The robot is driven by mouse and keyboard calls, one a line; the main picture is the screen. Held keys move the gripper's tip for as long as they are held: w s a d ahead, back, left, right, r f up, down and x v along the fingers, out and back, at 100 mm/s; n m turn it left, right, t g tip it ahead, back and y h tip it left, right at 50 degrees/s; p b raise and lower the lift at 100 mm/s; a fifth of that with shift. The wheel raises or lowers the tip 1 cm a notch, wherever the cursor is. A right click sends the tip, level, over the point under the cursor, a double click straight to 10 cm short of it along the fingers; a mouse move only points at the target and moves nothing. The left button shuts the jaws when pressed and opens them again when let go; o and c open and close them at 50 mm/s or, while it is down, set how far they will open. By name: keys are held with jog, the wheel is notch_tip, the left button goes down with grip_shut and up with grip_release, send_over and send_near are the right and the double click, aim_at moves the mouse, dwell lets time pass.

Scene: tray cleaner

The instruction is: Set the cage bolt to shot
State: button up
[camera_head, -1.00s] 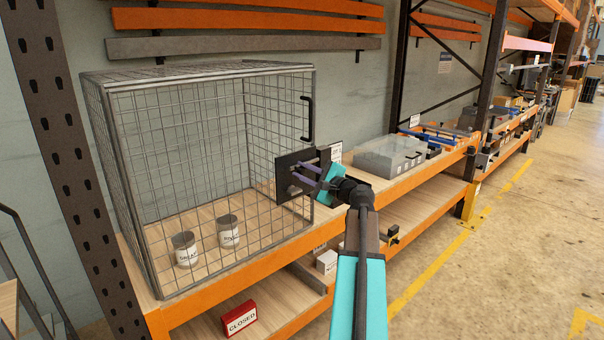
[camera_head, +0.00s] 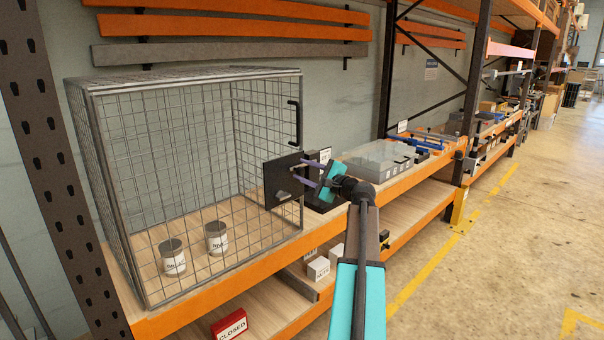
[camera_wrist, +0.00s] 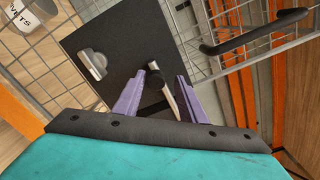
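The cage (camera_head: 190,160) is a wire-mesh box on the shelf at the left. A black plate (camera_head: 276,190) is on its mesh front near the right edge; the plate also shows in the wrist view (camera_wrist: 115,45). On it in the wrist view are a rounded silver piece (camera_wrist: 92,64) and a slim metal bar with a black end (camera_wrist: 164,92), which I take for the bolt handle. My gripper (camera_head: 297,173) is open in front of the plate. In the wrist view its purple fingers (camera_wrist: 160,84) stand either side of the bar, with gaps visible. Contact cannot be told.
A black door handle (camera_head: 296,122) is above the plate; it is close to the right finger in the wrist view (camera_wrist: 255,35). Two labelled tins (camera_head: 216,240) stand inside the cage. A red CLOSED sign (camera_head: 229,325) and a clear-lidded case (camera_head: 378,160) are on the shelves.

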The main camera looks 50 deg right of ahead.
jog(key=shift+a+f, duration=0.1)
jog(key=shift+a, duration=0.1)
jog(key=shift+s+a, duration=0.1)
jog(key=shift+s, duration=0.55)
jog(key=s+b, duration=0.3)
jog(key=s, duration=0.9)
jog(key=shift+s+a, duration=0.2)
jog(key=shift+a, duration=0.15)
